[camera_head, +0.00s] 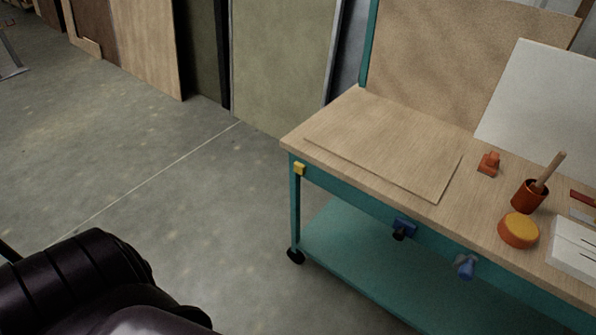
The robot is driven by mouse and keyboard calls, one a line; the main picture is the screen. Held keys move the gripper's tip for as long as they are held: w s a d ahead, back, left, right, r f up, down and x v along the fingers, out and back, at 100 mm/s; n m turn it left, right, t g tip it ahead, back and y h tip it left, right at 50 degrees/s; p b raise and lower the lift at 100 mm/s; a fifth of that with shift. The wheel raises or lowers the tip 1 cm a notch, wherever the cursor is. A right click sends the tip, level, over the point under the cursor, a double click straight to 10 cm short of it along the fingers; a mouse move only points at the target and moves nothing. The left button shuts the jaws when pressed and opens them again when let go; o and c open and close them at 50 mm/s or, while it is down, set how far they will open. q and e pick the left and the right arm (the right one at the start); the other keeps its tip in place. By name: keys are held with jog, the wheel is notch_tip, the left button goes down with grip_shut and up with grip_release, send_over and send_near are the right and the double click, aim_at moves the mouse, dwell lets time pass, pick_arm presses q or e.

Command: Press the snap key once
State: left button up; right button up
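I cannot tell for sure which thing is the snap key. A small orange-red piece (488,164) stands on the wooden tabletop of a teal workbench, right of a flat board. A small yellow block (299,168) sits on the bench's near left corner, just below the tabletop. Neither of my grippers shows in the head view.
The teal workbench (330,175) has a lower shelf and a caster. Open floor lies left.

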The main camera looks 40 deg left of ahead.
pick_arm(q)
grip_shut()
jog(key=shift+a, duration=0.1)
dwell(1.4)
